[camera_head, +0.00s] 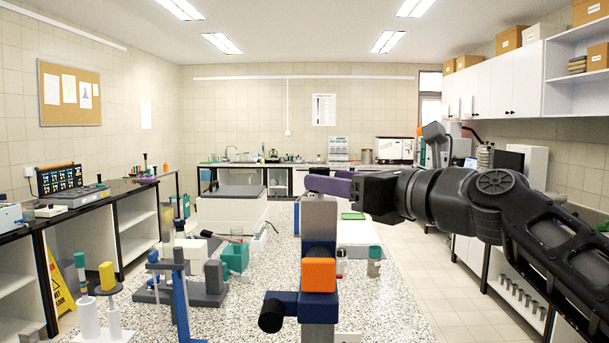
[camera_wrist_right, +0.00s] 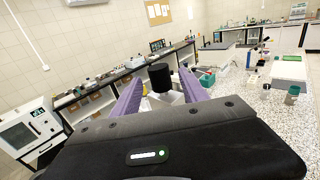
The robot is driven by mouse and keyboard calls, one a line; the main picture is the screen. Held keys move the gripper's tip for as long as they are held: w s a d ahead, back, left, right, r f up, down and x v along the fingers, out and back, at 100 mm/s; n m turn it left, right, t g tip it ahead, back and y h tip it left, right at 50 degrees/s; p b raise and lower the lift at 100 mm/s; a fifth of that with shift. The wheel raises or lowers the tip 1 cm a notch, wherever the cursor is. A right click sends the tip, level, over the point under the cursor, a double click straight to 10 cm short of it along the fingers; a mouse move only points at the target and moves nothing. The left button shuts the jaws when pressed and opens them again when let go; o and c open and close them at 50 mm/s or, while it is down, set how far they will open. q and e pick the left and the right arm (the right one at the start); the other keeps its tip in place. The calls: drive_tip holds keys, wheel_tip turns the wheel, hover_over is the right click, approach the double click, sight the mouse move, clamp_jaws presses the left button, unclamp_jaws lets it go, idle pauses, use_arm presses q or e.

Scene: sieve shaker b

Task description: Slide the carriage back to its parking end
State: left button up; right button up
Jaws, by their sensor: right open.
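A dark-blue block (camera_head: 318,308) with an orange block (camera_head: 318,275) on it and a black knob (camera_head: 271,316) on its left stands at the front of the speckled bench. A grey upright (camera_head: 319,220) rises behind it. I cannot tell for certain which part is the carriage. My right gripper (camera_head: 320,183) reaches in from the right with purple fingers, near the top of the grey upright. It is open. In the right wrist view a black cylinder (camera_wrist_right: 160,77) shows between the purple fingers; contact cannot be told. My left gripper is not in view.
The speckled bench (camera_head: 390,315) has bare room at front right. A teal-capped jar (camera_head: 375,262) stands right of the upright. A stand with blue and grey posts (camera_head: 180,285), a teal box (camera_head: 236,257) and white holders (camera_head: 90,320) crowd the left.

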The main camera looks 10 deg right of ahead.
drive_tip(key=p+x, duration=0.2)
drive_tip(key=x, duration=0.4)
drive_tip(key=shift+r, duration=0.15)
drive_tip(key=shift+w+a, duration=0.1)
drive_tip(key=shift+w, duration=0.15)
drive_tip(key=shift+c, duration=0.4)
clamp_jaws()
idle(0.6)
